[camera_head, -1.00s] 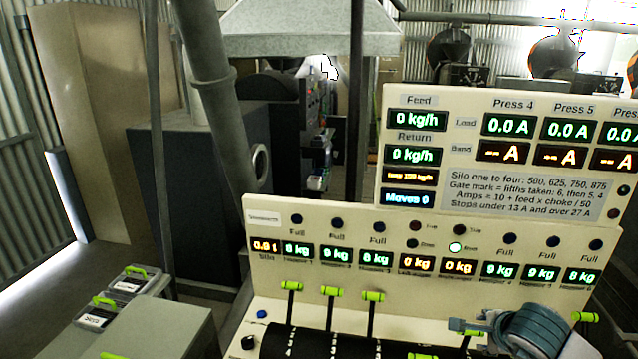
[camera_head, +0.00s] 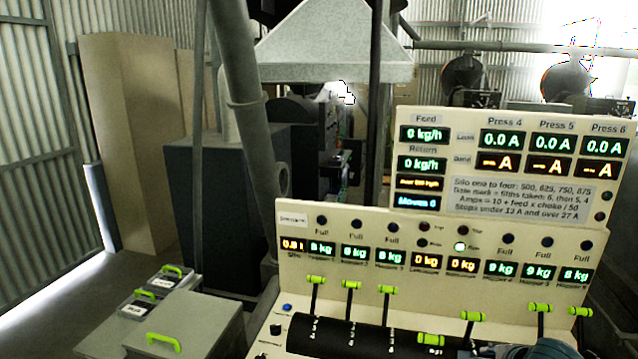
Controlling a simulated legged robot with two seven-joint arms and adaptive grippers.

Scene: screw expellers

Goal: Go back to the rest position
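The control panel (camera_head: 340,263) stands at the lower right with lit readouts and green-handled levers, one of them a left lever (camera_head: 316,280). A blue-grey part of my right gripper (camera_head: 545,347) shows at the bottom edge in front of the right-hand levers. Most of it is cut off by the frame, and its fingers are not clear. I cannot tell whether it touches a lever. My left gripper is not in view.
A grey box (camera_head: 190,318) with a green handle and two smaller dark cases stand at the lower left. A dark machine (camera_head: 210,205) with a pipe (camera_head: 240,90) stands behind. A display board (camera_head: 425,185) rises above the panel. Open floor (camera_head: 60,325) lies at the left.

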